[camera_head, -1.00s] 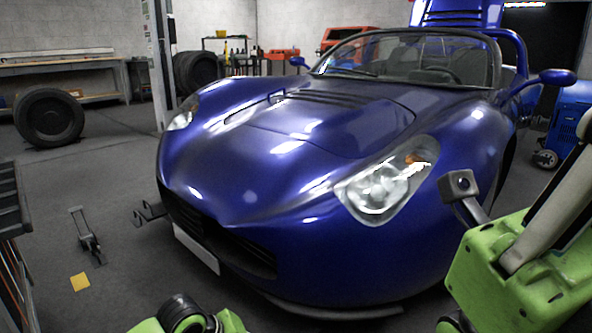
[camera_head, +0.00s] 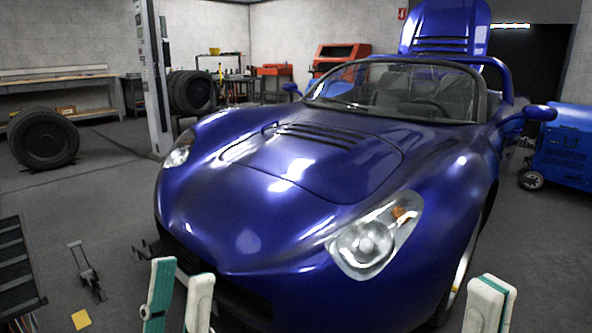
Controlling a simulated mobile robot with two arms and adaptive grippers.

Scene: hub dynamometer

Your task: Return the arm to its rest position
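My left gripper (camera_head: 181,275) shows at the bottom, left of centre, in front of the car's nose. Its two white and teal fingers point up, with an empty gap between them. My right gripper (camera_head: 490,300) shows at the bottom right, in front of the floor beside the car's front wheel. Only white finger parts with a teal strip are visible, so its opening cannot be made out. I see nothing held in either gripper. Most of both arms is outside the picture.
A blue sports car (camera_head: 290,210) fills the middle. A blue machine (camera_head: 560,150) is at the right.

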